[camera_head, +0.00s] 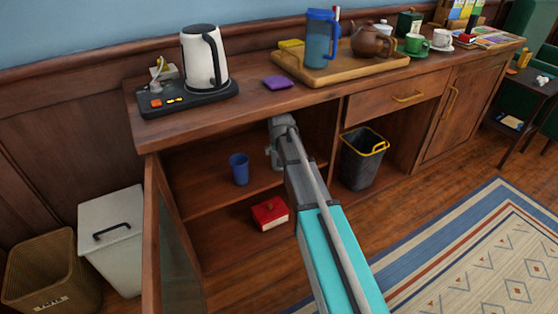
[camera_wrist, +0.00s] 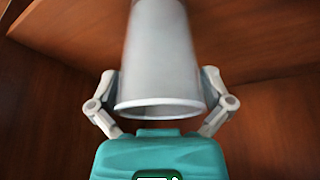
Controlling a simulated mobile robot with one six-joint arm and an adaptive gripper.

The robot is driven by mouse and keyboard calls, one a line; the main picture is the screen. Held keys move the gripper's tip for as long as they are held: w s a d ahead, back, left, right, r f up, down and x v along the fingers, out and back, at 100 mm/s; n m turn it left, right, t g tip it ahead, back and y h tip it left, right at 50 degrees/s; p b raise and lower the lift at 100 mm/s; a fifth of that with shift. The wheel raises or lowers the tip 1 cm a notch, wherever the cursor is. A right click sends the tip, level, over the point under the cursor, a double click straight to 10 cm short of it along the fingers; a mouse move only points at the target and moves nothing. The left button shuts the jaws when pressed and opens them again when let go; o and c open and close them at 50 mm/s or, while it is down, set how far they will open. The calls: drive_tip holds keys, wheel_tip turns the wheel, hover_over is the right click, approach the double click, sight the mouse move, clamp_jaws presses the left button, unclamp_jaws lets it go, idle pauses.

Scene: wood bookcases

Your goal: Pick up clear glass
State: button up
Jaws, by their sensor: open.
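A pale grey, see-through-looking glass (camera_wrist: 160,60) fills the upper middle of the wrist view, its wide rim towards my gripper's palm. My gripper (camera_wrist: 160,78) is open, with one finger on each side of the glass. Whether the fingers touch it I cannot tell. In the head view my gripper (camera_head: 279,143) reaches into the open cabinet under the counter. My arm hides much of that spot, and I cannot make out the glass there.
A blue cup (camera_head: 239,169) stands on the cabinet shelf to the left. The open cabinet door (camera_head: 177,255) stands at the left front. A black bin (camera_head: 361,163) is to the right. The counter edge (camera_head: 240,118) runs above my arm.

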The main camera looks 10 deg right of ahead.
drive_tip(key=c, duration=1)
drive_tip(key=shift+r, duration=0.1)
drive_tip(key=s+r+p, duration=0.1)
drive_tip(key=s, duration=0.5)
drive_tip(key=s+a+r+p, duration=0.1)
drive_tip(key=s, duration=0.5)
drive_tip(key=s+r+p, duration=0.1)
drive_tip(key=s, duration=0.5)
drive_tip(key=shift+a+r, duration=0.15)
drive_tip(key=shift+a, duration=0.15)
